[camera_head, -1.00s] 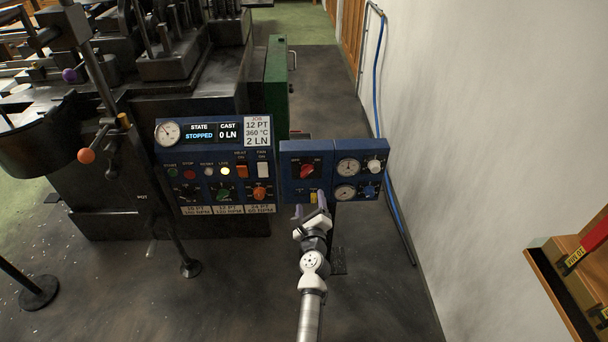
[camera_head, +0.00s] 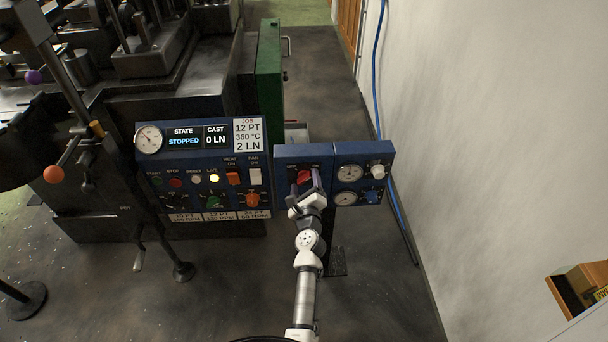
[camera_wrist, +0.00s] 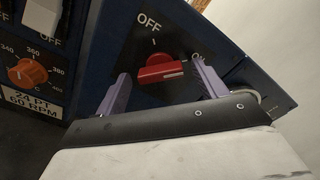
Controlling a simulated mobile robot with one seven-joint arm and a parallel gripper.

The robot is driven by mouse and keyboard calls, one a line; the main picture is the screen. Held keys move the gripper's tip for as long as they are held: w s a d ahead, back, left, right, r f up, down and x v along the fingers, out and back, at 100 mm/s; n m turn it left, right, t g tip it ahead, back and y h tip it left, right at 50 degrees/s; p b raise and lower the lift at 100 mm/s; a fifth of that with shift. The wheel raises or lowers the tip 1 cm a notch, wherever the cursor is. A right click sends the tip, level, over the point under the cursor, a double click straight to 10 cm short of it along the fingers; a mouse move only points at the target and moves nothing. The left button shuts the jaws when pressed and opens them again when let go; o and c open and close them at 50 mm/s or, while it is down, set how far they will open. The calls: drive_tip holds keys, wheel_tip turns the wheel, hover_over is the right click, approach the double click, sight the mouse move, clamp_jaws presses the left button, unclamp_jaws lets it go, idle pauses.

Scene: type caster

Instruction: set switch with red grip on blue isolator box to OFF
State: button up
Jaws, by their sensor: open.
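The blue isolator box (camera_head: 283,155) stands right of the main control panel. Its switch has a red grip (camera_head: 303,176), partly hidden by my gripper in the head view. In the wrist view the red grip (camera_wrist: 162,73) lies roughly crosswise, with the OFF label (camera_wrist: 149,22) and a white tick above it. The grip's long direction does not line up with that tick. My gripper (camera_head: 306,182) is open in front of the switch. In the wrist view its two purple fingers (camera_wrist: 161,68) are left and right of the grip, with a gap visible on the left; contact on the right is unclear.
A blue box with gauges and knobs (camera_head: 363,158) adjoins the isolator box on the right. The control panel (camera_head: 205,160) with an orange knob (camera_wrist: 28,72) is close on the left. A blue hose (camera_head: 378,60) runs along the wall. Floor in front is clear.

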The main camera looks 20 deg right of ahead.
drive_tip(key=shift+w, duration=0.3)
drive_tip(key=c, duration=1)
